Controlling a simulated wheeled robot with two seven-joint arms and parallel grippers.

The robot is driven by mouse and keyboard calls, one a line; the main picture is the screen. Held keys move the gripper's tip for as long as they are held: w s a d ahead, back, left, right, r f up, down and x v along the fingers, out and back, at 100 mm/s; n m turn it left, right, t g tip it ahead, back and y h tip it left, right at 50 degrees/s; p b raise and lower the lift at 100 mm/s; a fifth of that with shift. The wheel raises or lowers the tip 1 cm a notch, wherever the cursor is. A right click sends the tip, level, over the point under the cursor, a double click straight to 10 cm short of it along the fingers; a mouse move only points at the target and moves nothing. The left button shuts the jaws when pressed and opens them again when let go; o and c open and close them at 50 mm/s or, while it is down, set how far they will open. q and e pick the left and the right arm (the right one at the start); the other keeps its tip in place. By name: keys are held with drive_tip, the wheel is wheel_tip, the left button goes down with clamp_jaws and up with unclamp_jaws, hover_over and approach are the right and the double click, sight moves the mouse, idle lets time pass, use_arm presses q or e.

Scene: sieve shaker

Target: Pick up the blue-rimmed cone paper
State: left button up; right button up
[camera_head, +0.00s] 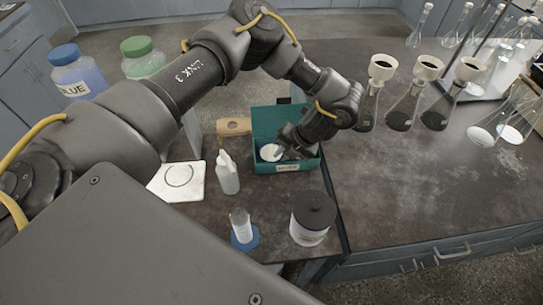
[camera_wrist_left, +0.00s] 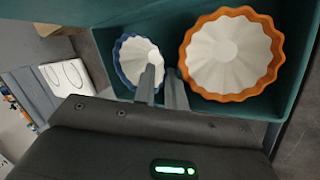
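The blue-rimmed cone paper (camera_head: 269,153) sits in the left part of a teal box (camera_head: 262,169). In the left wrist view it is the white fluted cup with a blue edge (camera_wrist_left: 133,57). My left gripper (camera_head: 281,151) reaches down into the box at the paper's right side. In the wrist view its two fingers (camera_wrist_left: 161,88) are a little apart. One finger overlaps the paper's right side and the other is just right of its rim. I cannot tell whether they touch it. My right gripper is not in view.
A larger orange-rimmed paper (camera_wrist_left: 231,53) lies close right of the fingers in the box. A white bottle (camera_head: 228,174), a dark-lidded jar (camera_head: 311,219) and a small vial (camera_head: 241,225) stand nearby. Flasks with funnels (camera_head: 407,95) stand to the right.

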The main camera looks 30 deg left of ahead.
use_arm(q)
clamp_jaws()
drive_tip(key=shift+r, duration=0.1)
drive_tip(key=shift+r, duration=0.55)
drive_tip(key=s+d+r+b, duration=0.4)
drive_tip(key=s+d+r, duration=0.1)
drive_tip(key=s+r, duration=0.75)
drive_tip(key=w+a+r+n+h, duration=0.2)
drive_tip(key=w+n+h, duration=0.3)
drive_tip(key=n, duration=1)
drive_tip(key=w+a+r+n+h, duration=0.2)
drive_tip(key=w+r+n+h, duration=0.2)
drive_tip(key=n, duration=1.1)
drive_tip(key=shift+w+n+g+h, duration=0.3)
drive_tip(key=shift+w+h, duration=0.25)
drive_tip(key=shift+h, duration=0.45)
